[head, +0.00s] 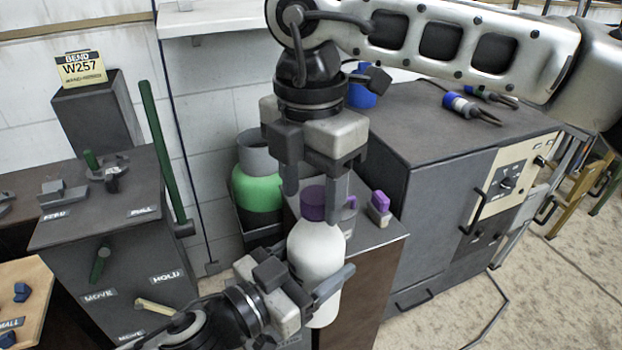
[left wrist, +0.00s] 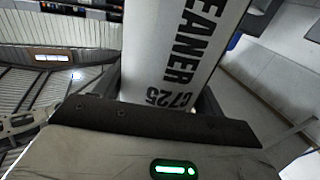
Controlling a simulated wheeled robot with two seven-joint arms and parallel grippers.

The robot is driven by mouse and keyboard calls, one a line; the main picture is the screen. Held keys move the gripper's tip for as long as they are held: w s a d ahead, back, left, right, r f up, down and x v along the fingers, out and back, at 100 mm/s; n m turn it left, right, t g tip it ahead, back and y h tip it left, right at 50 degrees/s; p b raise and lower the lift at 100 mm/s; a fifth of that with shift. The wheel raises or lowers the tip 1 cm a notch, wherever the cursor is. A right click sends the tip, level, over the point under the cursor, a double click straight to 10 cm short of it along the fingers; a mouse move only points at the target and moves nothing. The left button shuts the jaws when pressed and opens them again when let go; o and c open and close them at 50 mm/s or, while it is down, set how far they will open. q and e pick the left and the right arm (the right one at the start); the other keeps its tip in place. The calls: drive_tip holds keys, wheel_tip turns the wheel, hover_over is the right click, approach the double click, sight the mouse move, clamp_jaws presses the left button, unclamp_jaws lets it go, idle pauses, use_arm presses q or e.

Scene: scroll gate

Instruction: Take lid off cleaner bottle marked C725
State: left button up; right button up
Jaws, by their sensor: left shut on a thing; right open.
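The white cleaner bottle (head: 316,248) with a purple lid (head: 313,202) stands upright near the middle of the head view. The left wrist view shows its white side with the letters "EANER" and "C725" (left wrist: 172,55). My left gripper (head: 325,288) is shut on the bottle's lower body, coming from the lower left. My right gripper (head: 313,192) points down from above, open, with a finger on each side of the purple lid. I cannot tell whether its fingers touch the lid. The bottle's base is partly hidden by my left gripper.
A small stand (head: 378,232) behind the bottle holds a purple-topped item (head: 379,207). A green container (head: 255,188) is left of it. A dark cabinet (head: 400,140) with tools on top stands at right. A grey box with "HOLD" and "MOVE" labels (head: 110,250) stands at left.

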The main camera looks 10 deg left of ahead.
drive_tip(key=c, duration=1)
drive_tip(key=n, duration=0.5)
drive_tip(key=shift+r+n, duration=0.1)
drive_tip(key=shift+n, duration=0.2)
drive_tip(key=n, duration=0.5)
drive_tip(key=shift+s+d, duration=0.1)
drive_tip(key=n, duration=0.5)
drive_tip(key=shift+d, duration=0.1)
drive_tip(key=n, duration=0.4)
drive_tip(key=shift+n, duration=0.3)
drive_tip(key=n, duration=0.5)
drive_tip(key=shift+w+d, duration=0.15)
drive_tip(key=shift+w, duration=0.05)
drive_tip(key=n, duration=0.7)
drive_tip(key=shift+w+r, duration=0.1)
drive_tip(key=shift+w, duration=0.1)
drive_tip(key=n, duration=0.5)
drive_tip(key=shift+w, duration=0.1)
drive_tip(key=n, duration=0.5)
drive_tip(key=shift+w, duration=0.1)
drive_tip(key=shift+r, duration=0.2)
